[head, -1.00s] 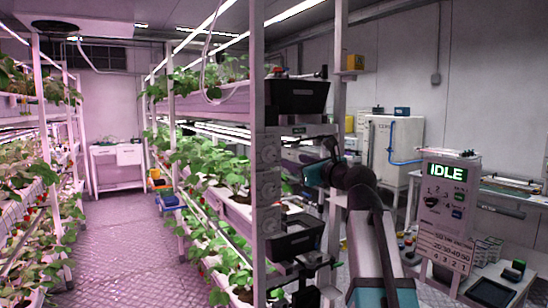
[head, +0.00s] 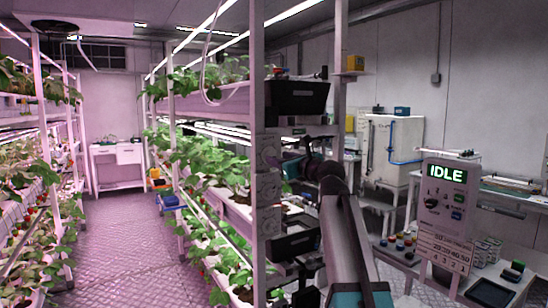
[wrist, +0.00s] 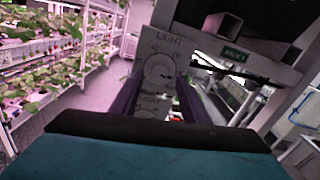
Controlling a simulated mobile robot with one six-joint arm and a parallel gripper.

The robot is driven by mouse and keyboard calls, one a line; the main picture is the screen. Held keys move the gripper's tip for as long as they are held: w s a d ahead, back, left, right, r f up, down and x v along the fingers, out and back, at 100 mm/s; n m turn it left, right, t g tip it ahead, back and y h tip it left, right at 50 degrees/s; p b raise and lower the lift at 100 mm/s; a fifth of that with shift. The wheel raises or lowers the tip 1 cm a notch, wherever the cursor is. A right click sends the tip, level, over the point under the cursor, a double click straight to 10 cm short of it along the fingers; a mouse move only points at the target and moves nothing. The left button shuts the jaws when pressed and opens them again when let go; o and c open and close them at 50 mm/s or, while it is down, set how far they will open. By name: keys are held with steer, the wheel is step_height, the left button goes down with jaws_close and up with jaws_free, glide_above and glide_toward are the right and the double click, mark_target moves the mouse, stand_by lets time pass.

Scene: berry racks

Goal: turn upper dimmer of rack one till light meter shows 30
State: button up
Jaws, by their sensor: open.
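The upper dimmer (wrist: 158,68) is a round pale knob under the word LIGHT on a plate on the rack post. In the head view the upper dimmer (head: 268,151) is on the front post of the rack. A second LIGHT plate (wrist: 150,98) sits below it, its knob partly hidden by my wrist. My gripper (wrist: 160,98) is open, its dark fingers on either side of the lower part of the plates. It also shows in the head view (head: 291,168), just right of the post. I cannot tell whether it touches. No light reading is legible.
A panel with a screen (head: 446,174) reading IDLE stands at the right. A dark bin (head: 296,97) sits on the rack shelf above my arm. A small green sign (wrist: 235,54) is on the rack, its text hard to read. The aisle floor (head: 125,240) at left is clear.

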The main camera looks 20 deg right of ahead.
mark_target(275, 156)
steer(key=shift+x, duration=2)
steer(key=c, duration=1.1)
steer(key=shift+o, duration=0.2)
